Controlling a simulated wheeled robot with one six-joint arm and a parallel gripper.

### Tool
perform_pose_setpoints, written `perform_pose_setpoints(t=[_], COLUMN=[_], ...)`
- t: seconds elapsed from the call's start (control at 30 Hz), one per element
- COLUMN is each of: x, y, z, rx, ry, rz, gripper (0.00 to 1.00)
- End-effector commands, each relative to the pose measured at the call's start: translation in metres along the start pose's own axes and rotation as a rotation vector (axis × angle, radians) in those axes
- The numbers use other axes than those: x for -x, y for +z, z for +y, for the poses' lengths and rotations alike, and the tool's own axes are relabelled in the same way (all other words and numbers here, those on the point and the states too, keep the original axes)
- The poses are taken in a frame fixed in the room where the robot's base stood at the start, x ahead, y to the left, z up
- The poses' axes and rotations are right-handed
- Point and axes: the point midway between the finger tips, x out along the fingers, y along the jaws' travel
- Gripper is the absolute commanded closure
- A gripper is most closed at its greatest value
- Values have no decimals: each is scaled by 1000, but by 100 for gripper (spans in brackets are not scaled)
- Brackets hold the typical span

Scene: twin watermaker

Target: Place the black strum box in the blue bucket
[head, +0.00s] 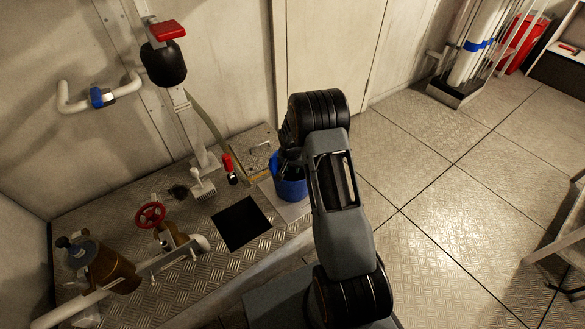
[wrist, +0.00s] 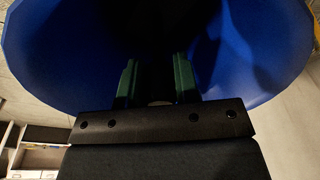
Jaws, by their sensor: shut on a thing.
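The blue bucket (head: 291,187) stands on the metal floor plate beside the dark square opening, partly hidden behind my arm. In the wrist view, its blue inner wall (wrist: 70,55) surrounds my gripper (wrist: 158,80) on both sides and above. The two green fingers point into the bucket and are apart, shut on a dark thing between them. This is the black strum box (wrist: 156,68), mostly lost in shadow, so its outline and its distance from the bucket's bottom cannot be told. In the head view my gripper is hidden by my arm and the bucket.
The dark square opening (head: 241,222) lies left of the bucket. A red handwheel valve (head: 150,215), a brown canister (head: 110,268) and a red-handled lever (head: 229,165) stand further left. A wall is close behind. Open tiled floor (head: 440,215) lies right.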

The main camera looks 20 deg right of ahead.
Motion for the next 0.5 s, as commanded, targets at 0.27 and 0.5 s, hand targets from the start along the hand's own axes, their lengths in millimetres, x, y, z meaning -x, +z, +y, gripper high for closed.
perform_pose_setpoints(t=[0.27,0.5], x=[-1,-2], y=[0,0], z=[0,0], rx=[0,0], ry=[-1,0], rz=[1,1], gripper=[100,54])
